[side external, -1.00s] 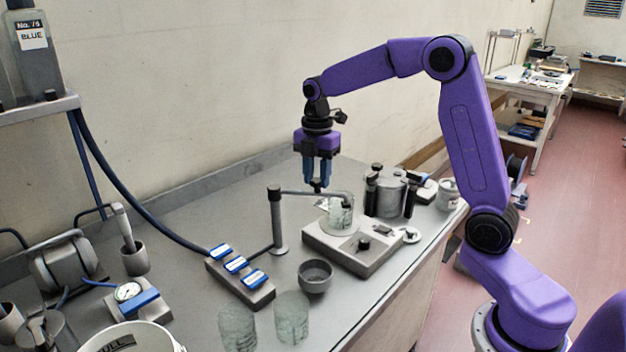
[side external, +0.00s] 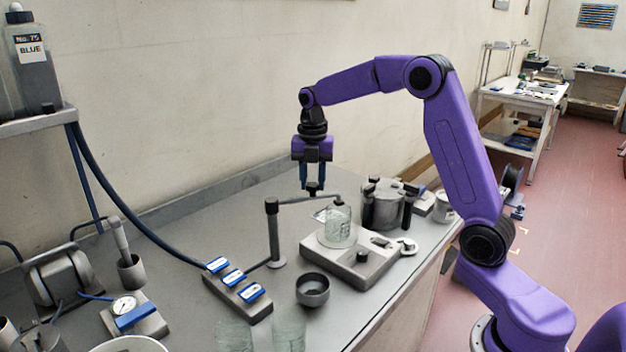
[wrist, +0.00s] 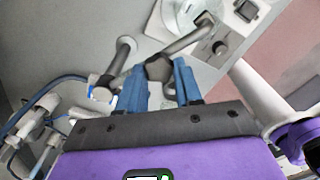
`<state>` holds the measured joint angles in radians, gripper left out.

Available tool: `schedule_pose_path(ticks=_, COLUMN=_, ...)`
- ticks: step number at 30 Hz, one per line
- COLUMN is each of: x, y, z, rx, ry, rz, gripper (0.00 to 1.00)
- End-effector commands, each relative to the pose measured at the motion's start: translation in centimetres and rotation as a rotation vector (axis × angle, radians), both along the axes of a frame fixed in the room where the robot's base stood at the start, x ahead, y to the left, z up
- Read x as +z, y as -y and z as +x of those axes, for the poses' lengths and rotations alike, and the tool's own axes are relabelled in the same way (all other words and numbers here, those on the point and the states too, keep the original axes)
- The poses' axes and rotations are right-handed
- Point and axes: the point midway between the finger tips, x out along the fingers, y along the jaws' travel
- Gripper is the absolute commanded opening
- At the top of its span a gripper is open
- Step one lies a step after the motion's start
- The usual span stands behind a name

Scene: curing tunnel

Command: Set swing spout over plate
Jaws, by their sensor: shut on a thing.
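The swing spout (side external: 272,238) is a dark upright post with a thin horizontal arm. The arm reaches right from the post top, and its bent tip (side external: 339,201) appears above the beaker in the side view. In the wrist view the knob (wrist: 158,67) sits between the fingertips, and the arm runs on toward the plate (wrist: 218,48).
A dark pot (side external: 384,206) with black handles stands behind the plate. A small grey bowl (side external: 312,290) is in front of it. Glass beakers (side external: 289,328) stand at the near edge.

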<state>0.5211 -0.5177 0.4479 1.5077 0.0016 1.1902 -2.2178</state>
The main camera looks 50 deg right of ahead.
Motion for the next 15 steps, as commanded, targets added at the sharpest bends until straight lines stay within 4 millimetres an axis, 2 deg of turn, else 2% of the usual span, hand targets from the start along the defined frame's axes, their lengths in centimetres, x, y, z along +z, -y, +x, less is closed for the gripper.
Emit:
schedule_pose_path(ticks=6, x=0.24, y=0.1, z=0.24, rx=0.004, ry=0.012, rz=-0.003, gripper=0.0)
schedule_pose_path(ticks=7, x=0.24, y=0.1, z=0.24, rx=0.003, ry=0.012, rz=-0.003, gripper=0.44)
schedule_pose_path(ticks=8, x=0.23, y=0.1, z=0.22, rx=0.003, ry=0.012, rz=-0.003, gripper=0.54)
schedule_pose_path(ticks=9, x=0.2, y=0.09, z=0.21, rx=0.003, ry=0.011, rz=-0.003, gripper=0.6)
schedule_pose_path(ticks=15, x=0.11, y=0.06, z=0.15, rx=0.001, ry=0.008, rz=-0.002, gripper=0.6)
